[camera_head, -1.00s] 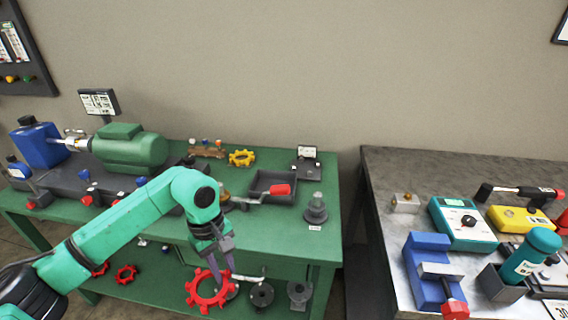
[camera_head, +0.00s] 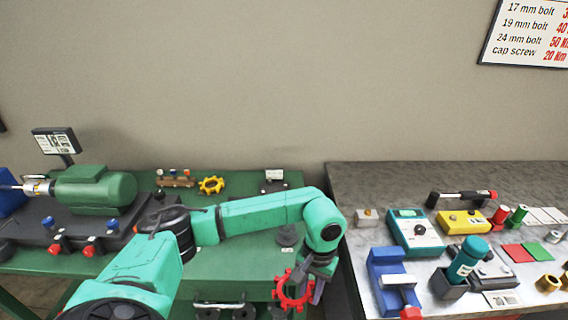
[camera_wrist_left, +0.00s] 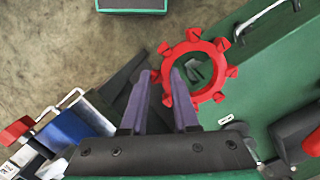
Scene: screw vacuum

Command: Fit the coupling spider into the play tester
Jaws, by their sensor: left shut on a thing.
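A red coupling spider (camera_head: 293,291), a toothed ring with an open middle, hangs in my left gripper (camera_head: 318,287) in front of the green bench's right end. In the left wrist view, the spider (camera_wrist_left: 218,91) sits at the fingertips of my left gripper (camera_wrist_left: 162,84), which is shut on its rim. I cannot tell which device is the play tester. A teal box with a dial (camera_head: 416,229) and a blue vise-like fixture (camera_head: 384,265) stand on the grey table to the right. My right gripper is not in view.
A yellow toothed ring (camera_head: 211,185) lies on the green bench (camera_head: 240,187). A narrow gap separates bench and table. The grey table's back left is clear.

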